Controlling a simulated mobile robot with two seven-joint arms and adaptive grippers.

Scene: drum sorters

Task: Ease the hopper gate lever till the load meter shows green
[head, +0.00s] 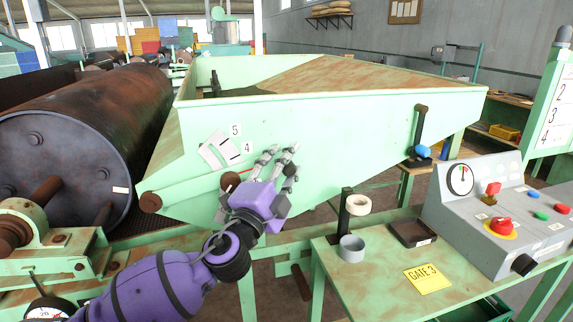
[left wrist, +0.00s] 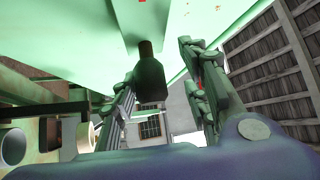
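The pale green hopper (head: 330,125) fills the middle of the head view. A lever with a dark grip (head: 230,181) runs along its side from a brown pivot at the lower left, below a scale marked 4 and 5 (head: 220,150). My left gripper (head: 279,160) is in front of the hopper, by the lever's end. In the left wrist view the dark grip (left wrist: 150,74) lies between the two spread fingers, with a gap on the right; contact on the left is unclear. A round dial (head: 460,179) sits on the grey console; its reading is too small to tell. My right gripper is out of view.
A rusty drum (head: 90,130) stands at the left. A green bench (head: 375,268) carries tape rolls (head: 352,248), a dark tray (head: 412,233), a yellow GATE 3 card (head: 428,279) and the console (head: 490,220). A blue-knobbed lever (head: 422,151) is at the hopper's right.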

